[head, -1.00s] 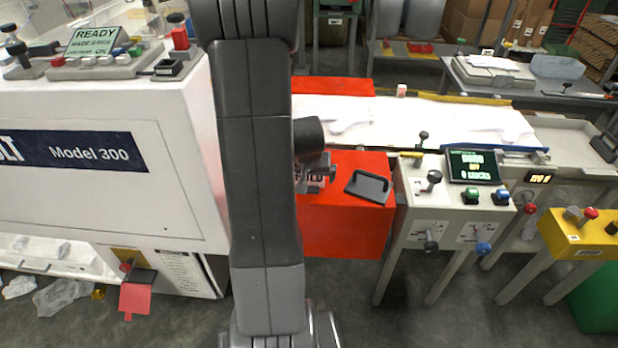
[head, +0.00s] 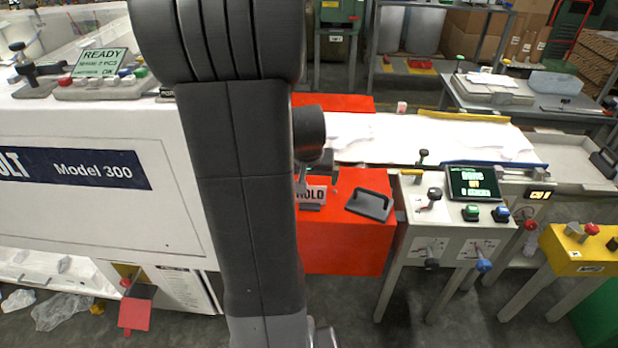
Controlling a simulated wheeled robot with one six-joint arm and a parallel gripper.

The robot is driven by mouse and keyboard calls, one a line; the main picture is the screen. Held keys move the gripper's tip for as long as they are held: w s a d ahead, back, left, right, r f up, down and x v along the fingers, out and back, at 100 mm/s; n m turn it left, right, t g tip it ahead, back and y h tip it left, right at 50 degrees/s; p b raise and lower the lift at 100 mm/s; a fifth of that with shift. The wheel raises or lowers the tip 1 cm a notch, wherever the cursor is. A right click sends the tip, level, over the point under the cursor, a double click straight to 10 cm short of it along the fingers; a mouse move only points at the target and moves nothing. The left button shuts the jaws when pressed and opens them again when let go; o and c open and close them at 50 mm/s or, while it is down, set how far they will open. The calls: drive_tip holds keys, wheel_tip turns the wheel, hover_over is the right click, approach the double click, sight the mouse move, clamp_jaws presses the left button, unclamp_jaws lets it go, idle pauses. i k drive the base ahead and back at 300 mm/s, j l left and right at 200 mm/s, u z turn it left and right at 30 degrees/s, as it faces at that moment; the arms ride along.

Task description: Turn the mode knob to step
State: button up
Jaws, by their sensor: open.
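A grey control stand (head: 420,215) stands right of the red box, with a dark screen (head: 474,183) on its sloped top. A dark knob with a pale pointer or lever (head: 433,195) sits on a white plate left of the screen; its labels are too small to read, so I cannot confirm it is the mode knob or tell its setting. Two more knobs, one dark (head: 432,264) and one blue (head: 484,265), are on the front face.
The red box (head: 345,245) carries a grey handled plate (head: 370,204). Green (head: 471,212) and blue (head: 500,213) buttons are below the screen. A white machine (head: 80,220) fills the left. A yellow box with a red button (head: 582,245) is at right.

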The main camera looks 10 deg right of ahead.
sight(435, 194)
drive_tip(key=i+l+z, duration=0.15)
drive_tip(key=z, duration=0.25)
drive_tip(key=i+l+z, duration=0.2)
drive_tip(key=z, duration=0.2)
drive_tip(key=i+z, duration=0.25)
drive_tip(key=z, duration=0.15)
